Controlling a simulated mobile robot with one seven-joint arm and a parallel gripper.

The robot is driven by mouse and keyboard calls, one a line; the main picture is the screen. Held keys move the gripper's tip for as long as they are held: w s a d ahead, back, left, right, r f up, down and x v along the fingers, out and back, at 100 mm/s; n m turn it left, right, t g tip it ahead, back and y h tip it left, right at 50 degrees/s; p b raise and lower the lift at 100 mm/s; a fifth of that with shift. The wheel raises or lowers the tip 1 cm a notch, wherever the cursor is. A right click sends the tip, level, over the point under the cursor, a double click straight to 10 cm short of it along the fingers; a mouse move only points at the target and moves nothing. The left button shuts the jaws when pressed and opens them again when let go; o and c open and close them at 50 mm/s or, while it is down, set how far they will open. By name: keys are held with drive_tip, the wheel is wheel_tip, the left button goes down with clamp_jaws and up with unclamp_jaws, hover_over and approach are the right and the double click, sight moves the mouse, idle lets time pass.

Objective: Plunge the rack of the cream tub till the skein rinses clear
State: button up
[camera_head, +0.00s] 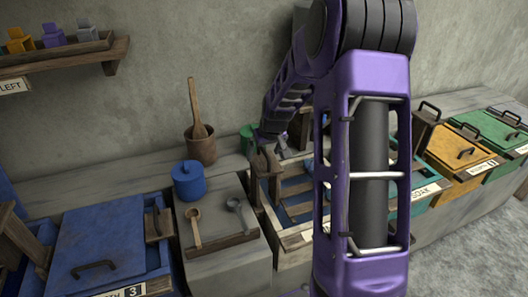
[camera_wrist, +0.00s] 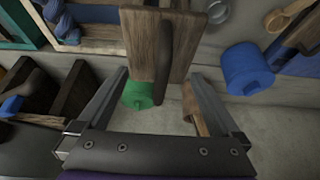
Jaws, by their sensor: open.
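The cream tub (camera_head: 294,247) stands right of the grey worktop, partly hidden by my arm. Wooden slats cross its top, with blue showing between them; I cannot tell whether that blue is the skein or the water. A wooden upright of the rack (camera_head: 268,168) rises at its left side. My gripper (camera_head: 272,138) is near the top of this upright. In the wrist view my gripper (camera_wrist: 160,76) is open, its two fingers spread. A wooden board with a dark bar handle (camera_wrist: 163,55) lies ahead, in line with the gap. Contact cannot be made out.
A blue lidded pot (camera_head: 188,182), two ladles (camera_head: 195,228) and a wooden crock with a stick (camera_head: 201,148) stand left. A green jar (camera_wrist: 138,95) sits behind the upright. A blue tub (camera_head: 110,245) is far left; orange (camera_head: 455,150) and green (camera_head: 490,130) tubs are right.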

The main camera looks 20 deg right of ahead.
wheel_tip(320, 180, up, 5)
drive_tip(key=shift+f+p, duration=0.15)
drive_tip(key=shift+p, duration=0.95)
drive_tip(key=shift+r, duration=1.2)
